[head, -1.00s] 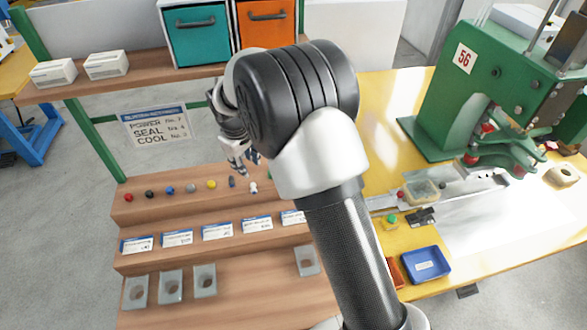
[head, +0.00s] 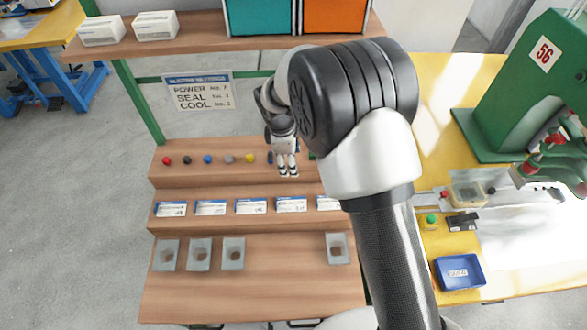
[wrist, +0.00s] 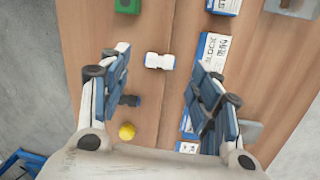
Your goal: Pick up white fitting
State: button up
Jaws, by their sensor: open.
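The white fitting (wrist: 160,61) is a small, short cylinder with a narrower middle, lying on the wooden shelf in the wrist view. It shows between and just beyond the fingertips of my gripper (wrist: 160,66). My gripper is open and empty, with one blue-padded finger on each side of the fitting and gaps on both sides. In the head view my gripper (head: 288,171) hangs over the right part of the upper step, and the white fitting is hidden behind it there.
A dark blue piece (wrist: 130,101) and a yellow ball (wrist: 127,131) lie close to the left finger. A green piece (wrist: 128,5) lies beyond the fitting. Labelled white cards (head: 250,206) line the step below. Grey holders (head: 199,254) stand lower down. A shelf (head: 190,45) with boxes is above.

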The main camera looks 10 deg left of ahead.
jog(key=f, duration=0.3)
jog(key=shift+w+d+b, duration=0.15)
jog(key=shift+w+b, duration=0.1)
jog(key=shift+b, duration=0.1)
jog(key=shift+r, duration=0.1)
jog(key=shift+c, duration=0.2)
jog(key=c, duration=0.8)
